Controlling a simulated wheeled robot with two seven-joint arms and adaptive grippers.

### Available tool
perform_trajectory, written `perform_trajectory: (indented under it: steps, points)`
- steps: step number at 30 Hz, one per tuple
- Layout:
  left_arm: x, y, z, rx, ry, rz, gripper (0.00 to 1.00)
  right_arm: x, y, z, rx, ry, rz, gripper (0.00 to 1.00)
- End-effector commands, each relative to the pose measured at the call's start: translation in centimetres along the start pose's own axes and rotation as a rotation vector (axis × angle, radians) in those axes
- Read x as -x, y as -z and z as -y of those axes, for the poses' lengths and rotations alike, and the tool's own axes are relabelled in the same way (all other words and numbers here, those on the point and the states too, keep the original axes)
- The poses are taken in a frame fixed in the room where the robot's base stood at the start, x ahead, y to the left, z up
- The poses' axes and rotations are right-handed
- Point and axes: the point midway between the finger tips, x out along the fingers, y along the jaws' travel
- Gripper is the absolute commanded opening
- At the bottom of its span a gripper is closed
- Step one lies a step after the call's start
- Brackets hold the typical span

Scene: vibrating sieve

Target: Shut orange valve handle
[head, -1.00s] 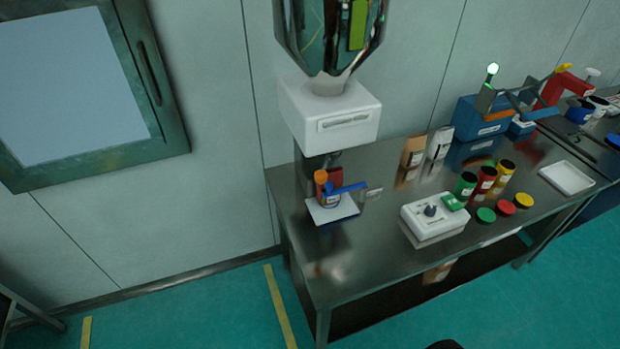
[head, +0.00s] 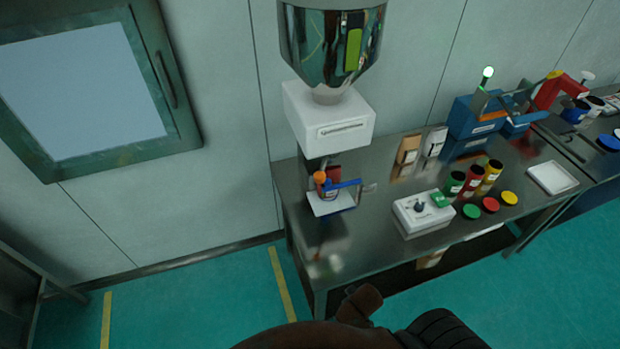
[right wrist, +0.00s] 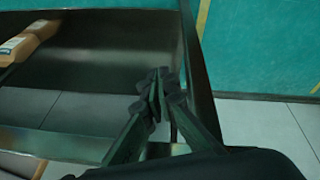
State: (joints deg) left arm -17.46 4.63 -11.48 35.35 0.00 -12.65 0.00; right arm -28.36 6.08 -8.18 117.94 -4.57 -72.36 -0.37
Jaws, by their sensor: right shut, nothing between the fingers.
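A small orange part (head: 320,178) shows below the white box of the hopper, at the left end of the metal table. It is too small to tell whether it is the valve handle or how it is turned. A blue bar (head: 346,184) sticks out to the right beside it, above a small white plate (head: 328,204). My right gripper (right wrist: 160,84) shows in the right wrist view, shut and empty, by the dark metal table frame and well apart from the orange part. My left gripper is not in view.
The hopper (head: 335,45) hangs above its white box (head: 328,118). A white device with a knob (head: 424,213), several coloured jars and lids, and a white tray (head: 553,178) stand on the metal table (head: 375,240). Part of my arm shows at the bottom. Green floor is clear at left.

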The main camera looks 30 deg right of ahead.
Motion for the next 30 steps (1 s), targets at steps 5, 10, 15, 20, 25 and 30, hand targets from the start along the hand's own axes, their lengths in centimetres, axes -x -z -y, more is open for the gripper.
perform_trajectory:
  steps: [5,10,15,20,25,30]
  points:
    - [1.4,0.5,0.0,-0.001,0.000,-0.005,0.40,5.8,1.7,-1.3,-0.014,-0.017,-0.023,0.00]
    - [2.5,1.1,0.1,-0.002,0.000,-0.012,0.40,10.3,3.8,-3.1,-0.011,-0.078,-0.058,0.00]
    - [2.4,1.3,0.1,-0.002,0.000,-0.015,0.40,10.4,6.7,-5.0,0.033,-0.204,-0.105,0.00]
    - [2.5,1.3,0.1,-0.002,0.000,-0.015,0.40,11.2,10.0,-6.7,0.091,-0.334,-0.156,0.00]
    - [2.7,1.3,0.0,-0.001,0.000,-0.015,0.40,13.0,14.9,-7.9,0.185,-0.506,-0.228,0.00]
    - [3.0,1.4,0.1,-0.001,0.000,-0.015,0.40,17.4,23.0,-7.6,0.358,-0.762,-0.344,0.00]
